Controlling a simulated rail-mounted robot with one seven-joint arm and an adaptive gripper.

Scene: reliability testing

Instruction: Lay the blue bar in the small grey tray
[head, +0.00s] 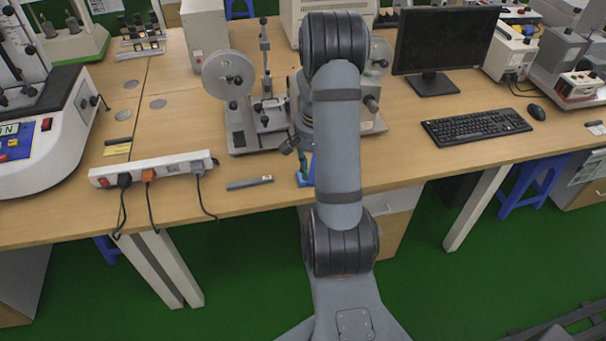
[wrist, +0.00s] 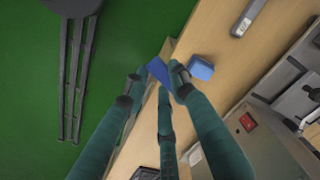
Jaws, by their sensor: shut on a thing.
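My gripper (wrist: 158,75) has teal fingers closed around a blue piece (wrist: 157,69), likely the blue bar; only a small pointed part of it shows. A second blue block (wrist: 200,68) lies on the table just right of the fingertips in the wrist view. In the head view, blue (head: 305,178) shows beside my arm near the table's front edge, and my arm hides much of the gripper. I cannot clearly make out the small grey tray. A slim grey piece (head: 250,183) lies on the table left of the gripper and also shows in the wrist view (wrist: 248,17).
A white power strip (head: 153,169) with cables lies at the front left. A reel machine (head: 255,125) stands just behind the gripper. A keyboard (head: 475,125) and monitor (head: 440,40) are at the right. The table edge is close below the gripper, with green floor beyond.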

